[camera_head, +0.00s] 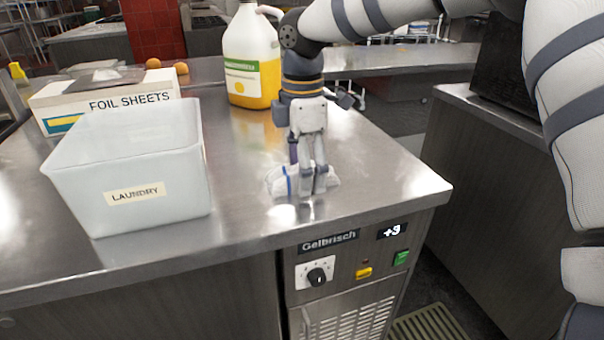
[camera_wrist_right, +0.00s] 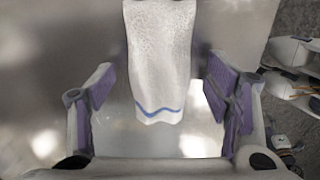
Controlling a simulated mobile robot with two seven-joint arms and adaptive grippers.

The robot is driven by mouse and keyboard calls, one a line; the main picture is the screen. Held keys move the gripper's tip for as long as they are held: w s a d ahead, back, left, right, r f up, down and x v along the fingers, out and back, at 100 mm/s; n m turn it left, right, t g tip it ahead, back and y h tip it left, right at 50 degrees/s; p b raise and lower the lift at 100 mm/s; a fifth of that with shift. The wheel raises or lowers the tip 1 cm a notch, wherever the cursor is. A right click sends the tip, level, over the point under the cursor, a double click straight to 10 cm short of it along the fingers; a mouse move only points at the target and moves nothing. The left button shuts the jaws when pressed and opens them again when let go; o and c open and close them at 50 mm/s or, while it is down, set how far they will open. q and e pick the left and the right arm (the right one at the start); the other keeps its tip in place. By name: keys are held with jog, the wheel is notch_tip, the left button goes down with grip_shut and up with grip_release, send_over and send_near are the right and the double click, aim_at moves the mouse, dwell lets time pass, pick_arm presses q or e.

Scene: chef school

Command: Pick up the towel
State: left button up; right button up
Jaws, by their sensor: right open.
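A white towel with a blue stripe (camera_head: 280,181) lies on the steel counter, partly hidden behind my right gripper in the head view. In the right wrist view the towel (camera_wrist_right: 160,60) hangs into the picture from the top, its striped end between the two fingers. My right gripper (camera_head: 306,190) points down at the towel. In the wrist view its purple-padded fingers (camera_wrist_right: 163,98) are wide apart, with gaps on both sides of the towel. My left gripper is not in view.
A white bin labelled LAUNDRY (camera_head: 70,185) stands left of the towel on the counter (camera_head: 240,225). A FOIL SHEETS box (camera_head: 60,110) is behind it. A jug of yellow liquid (camera_head: 252,60) stands behind my right gripper. The counter's right edge is close to the towel.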

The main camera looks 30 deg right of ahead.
jog(key=c, duration=1.2)
jog(key=shift+c, duration=0.3)
jog(key=shift+r, duration=0.1)
jog(key=shift+w+r, duration=0.1)
jog(key=shift+r, duration=0.25)
jog(key=s+a+r, duration=0.7)
jog(key=a+r, duration=0.5)
jog(key=shift+s+p, duration=0.2)
jog(key=shift+p, duration=0.2)
